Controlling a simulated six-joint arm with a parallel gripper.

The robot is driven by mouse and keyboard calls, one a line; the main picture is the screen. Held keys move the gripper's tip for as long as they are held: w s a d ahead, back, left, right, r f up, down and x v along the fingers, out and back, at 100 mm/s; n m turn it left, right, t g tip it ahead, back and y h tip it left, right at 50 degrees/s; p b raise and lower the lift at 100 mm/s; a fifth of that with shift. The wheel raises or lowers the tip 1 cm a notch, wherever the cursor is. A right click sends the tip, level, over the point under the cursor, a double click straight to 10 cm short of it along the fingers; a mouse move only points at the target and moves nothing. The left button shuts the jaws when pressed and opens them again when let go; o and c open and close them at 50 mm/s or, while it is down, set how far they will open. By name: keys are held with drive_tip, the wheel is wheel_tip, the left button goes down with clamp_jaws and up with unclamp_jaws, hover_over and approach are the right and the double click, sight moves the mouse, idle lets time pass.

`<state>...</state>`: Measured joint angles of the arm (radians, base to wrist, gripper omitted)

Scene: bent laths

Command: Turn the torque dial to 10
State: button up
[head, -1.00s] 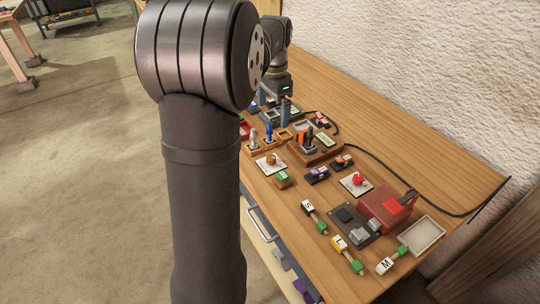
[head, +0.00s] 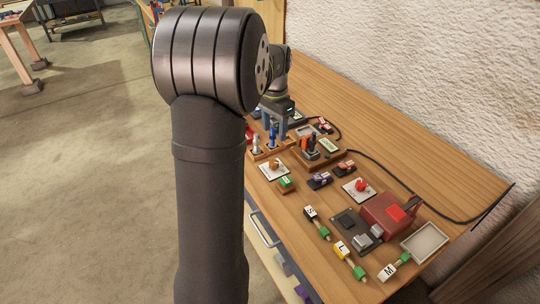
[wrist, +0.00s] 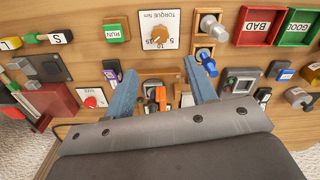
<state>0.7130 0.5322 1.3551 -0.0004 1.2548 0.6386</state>
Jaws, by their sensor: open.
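The torque dial is a small orange-brown knob on a white square plate (wrist: 151,19) marked "TORQUE Nm". Numbers are printed around the knob, but I cannot tell which one it points at. In the head view the dial (head: 274,170) sits near the bench's front edge. My gripper (wrist: 161,68) is open and empty, with its two blue fingers spread wide. In the wrist view the dial lies beyond the fingertips, roughly centred between them, and nothing touches it. In the head view my gripper (head: 275,126) is above the bench behind the dial.
A rack with orange and black tools (wrist: 158,98) lies below the fingers. Red BAD (wrist: 257,24) and green GOOD trays are farther right.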

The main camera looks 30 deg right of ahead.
sight(274, 162)
wheel_tip(274, 162, down, 13)
idle(0.3)
drive_tip(key=c, duration=1)
drive_tip(key=shift+o, duration=0.2)
drive_tip(key=shift+n, duration=0.3)
drive_tip(key=n, duration=0.4)
drive_tip(key=shift+n, duration=2.5)
